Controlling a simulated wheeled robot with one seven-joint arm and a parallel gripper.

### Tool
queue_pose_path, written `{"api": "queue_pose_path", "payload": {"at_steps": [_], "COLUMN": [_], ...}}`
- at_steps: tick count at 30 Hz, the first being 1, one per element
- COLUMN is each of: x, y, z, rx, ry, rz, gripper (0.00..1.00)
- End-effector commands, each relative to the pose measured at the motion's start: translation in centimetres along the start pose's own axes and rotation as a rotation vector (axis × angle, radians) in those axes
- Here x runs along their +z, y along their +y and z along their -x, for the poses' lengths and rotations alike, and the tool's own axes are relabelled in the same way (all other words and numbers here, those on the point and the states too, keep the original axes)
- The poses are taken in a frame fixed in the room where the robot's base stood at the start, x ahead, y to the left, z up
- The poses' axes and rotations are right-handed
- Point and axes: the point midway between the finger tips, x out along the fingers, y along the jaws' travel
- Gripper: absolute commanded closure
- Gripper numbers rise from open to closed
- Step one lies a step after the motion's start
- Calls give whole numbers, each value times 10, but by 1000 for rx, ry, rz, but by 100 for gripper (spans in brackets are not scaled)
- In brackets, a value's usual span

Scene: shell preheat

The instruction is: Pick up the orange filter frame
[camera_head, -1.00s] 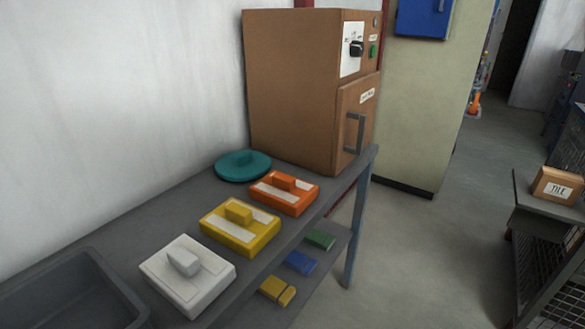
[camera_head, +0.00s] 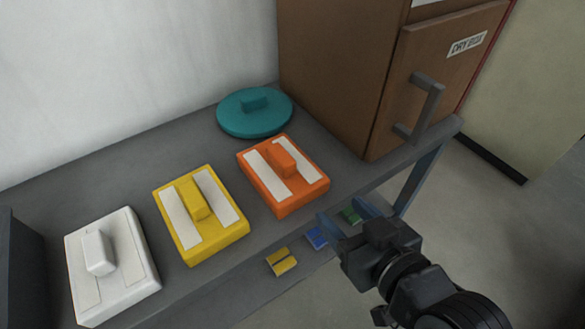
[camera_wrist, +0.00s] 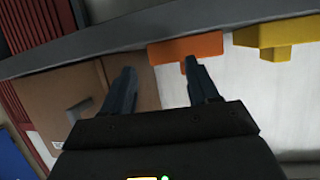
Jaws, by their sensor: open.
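The orange filter frame (camera_head: 283,174) lies flat on the grey bench, a block with two white strips and a raised orange grip in the middle. It also shows in the wrist view (camera_wrist: 188,47), upside down beyond the fingers, partly cut off by the bench edge. My gripper (camera_head: 344,214) is open and empty, in front of the bench edge to the lower right of the orange frame and apart from it. Its two fingers (camera_wrist: 160,68) are spread in the wrist view.
A yellow frame (camera_head: 201,214) and a white frame (camera_head: 112,266) lie left of the orange one. A teal disc (camera_head: 254,112) lies behind it. A brown dry box (camera_head: 340,70) with a handle stands to the right. Small coloured blocks sit on a lower shelf (camera_head: 245,292).

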Motion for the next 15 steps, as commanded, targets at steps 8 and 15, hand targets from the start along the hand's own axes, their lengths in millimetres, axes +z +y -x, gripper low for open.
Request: {"api": "queue_pose_path", "payload": {"at_steps": [8,15], "x": [-60,-72], "y": [-31,-40], "z": [-44,-59], "rx": [-127,-156], "ry": [-11,-18], "rz": [66,82], "gripper": [40,40]}}
